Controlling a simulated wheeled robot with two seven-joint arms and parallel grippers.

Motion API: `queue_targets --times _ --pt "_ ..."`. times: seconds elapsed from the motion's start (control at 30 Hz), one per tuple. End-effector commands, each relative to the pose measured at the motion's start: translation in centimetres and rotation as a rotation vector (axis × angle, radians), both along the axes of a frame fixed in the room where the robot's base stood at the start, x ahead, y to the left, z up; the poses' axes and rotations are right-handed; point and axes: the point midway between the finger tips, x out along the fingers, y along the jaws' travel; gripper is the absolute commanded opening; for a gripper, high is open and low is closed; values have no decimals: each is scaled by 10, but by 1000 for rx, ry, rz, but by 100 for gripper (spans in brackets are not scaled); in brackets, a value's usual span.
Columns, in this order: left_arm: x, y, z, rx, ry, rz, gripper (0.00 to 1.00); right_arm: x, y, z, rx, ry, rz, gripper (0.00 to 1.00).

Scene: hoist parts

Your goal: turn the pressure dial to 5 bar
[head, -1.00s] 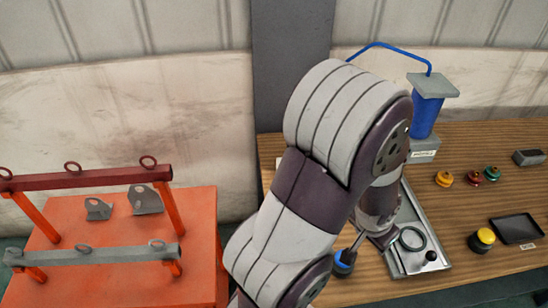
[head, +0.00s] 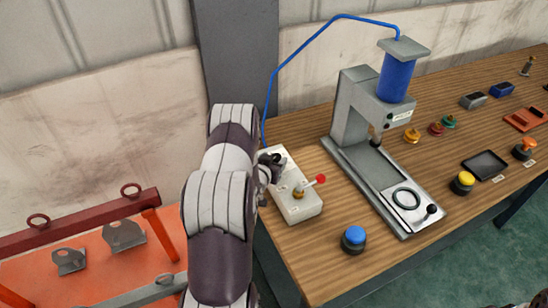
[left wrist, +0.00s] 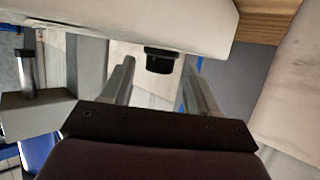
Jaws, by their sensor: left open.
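A white control box (head: 304,208) stands at the left end of the wooden table, with a brass-based lever tipped by a red knob (head: 320,179). My left gripper (head: 270,167) is at the box's far left end, behind the lever. Dark parts there blend together in the head view, so the dial cannot be told apart from the gripper. In the left wrist view a short black knob (left wrist: 160,60), likely the dial, sticks out from the white box (left wrist: 120,22). It sits between my open, separated fingers, with no clear contact. No scale or reading is legible. My right gripper is out of view.
A grey press (head: 352,112) with a blue cylinder (head: 396,78) stands right of the box. A blue button (head: 354,238) is at the front, a yellow one (head: 463,182) farther right. A blue hose arches above. An orange stand (head: 105,265) is at left.

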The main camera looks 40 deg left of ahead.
Motion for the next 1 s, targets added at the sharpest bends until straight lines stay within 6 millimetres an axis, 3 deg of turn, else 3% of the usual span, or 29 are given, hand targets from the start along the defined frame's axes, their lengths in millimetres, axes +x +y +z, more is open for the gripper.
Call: queue_targets --times 0.4,0.53,0.57,1.0 --pt "10 3 -4 0 0 0 59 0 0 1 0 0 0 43" --pt "10 3 -4 0 0 0 17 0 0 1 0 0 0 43" --pt "10 3 -4 0 0 0 13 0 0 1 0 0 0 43" --pt "8 6 -6 0 0 -88 13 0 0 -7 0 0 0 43"
